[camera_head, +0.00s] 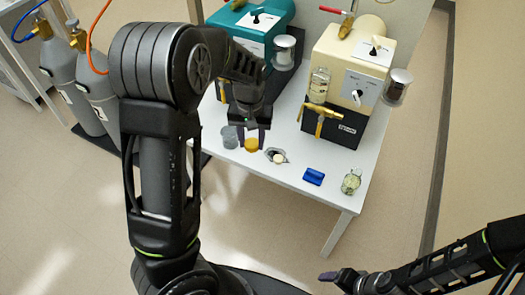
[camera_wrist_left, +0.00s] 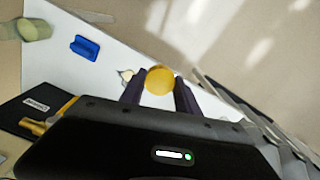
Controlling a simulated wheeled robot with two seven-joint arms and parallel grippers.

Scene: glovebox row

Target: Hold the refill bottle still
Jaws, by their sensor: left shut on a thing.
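My left gripper (camera_head: 250,136) reaches down over the white table (camera_head: 318,192) and is shut on the refill bottle (camera_head: 251,145), of which mainly a round yellow top shows. In the left wrist view the yellow top of the bottle (camera_wrist_left: 159,80) sits between the two dark fingers of the left gripper (camera_wrist_left: 160,92). The bottle's lower part is hidden. My right gripper (camera_head: 332,277) is low at the right, away from the table; its jaw gap cannot be made out.
A grey cup (camera_head: 229,137) stands just left of the bottle. A small silver dish (camera_head: 275,155), a blue block (camera_head: 313,177) and a glass jar (camera_head: 351,183) are to the right. A cream machine (camera_head: 350,65) and a teal machine (camera_head: 258,22) stand behind. Grey cylinders (camera_head: 98,100) are left.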

